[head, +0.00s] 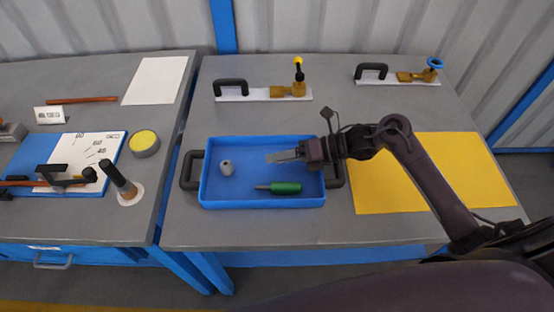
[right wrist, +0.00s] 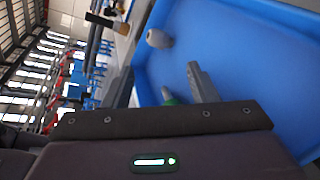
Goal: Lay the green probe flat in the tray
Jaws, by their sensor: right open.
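The green probe (head: 285,188), with a thin grey tip pointing left, lies flat on the floor of the blue tray (head: 230,202), near its front wall. In the right wrist view a small part of the green probe (right wrist: 168,98) shows between my fingers; the rest is hidden by my gripper. My right gripper (head: 270,157) is open and empty over the tray, behind the probe and apart from it in the head view. It also shows in the right wrist view (right wrist: 160,85). My left gripper is not in view.
A small grey cylindrical piece (head: 226,168) stands in the tray's left part. Black handles (head: 191,170) stick out at the tray's ends. A yellow mat (head: 400,195) lies to the right, partly under my arm. Two valve fittings (head: 290,90) (head: 415,76) stand behind.

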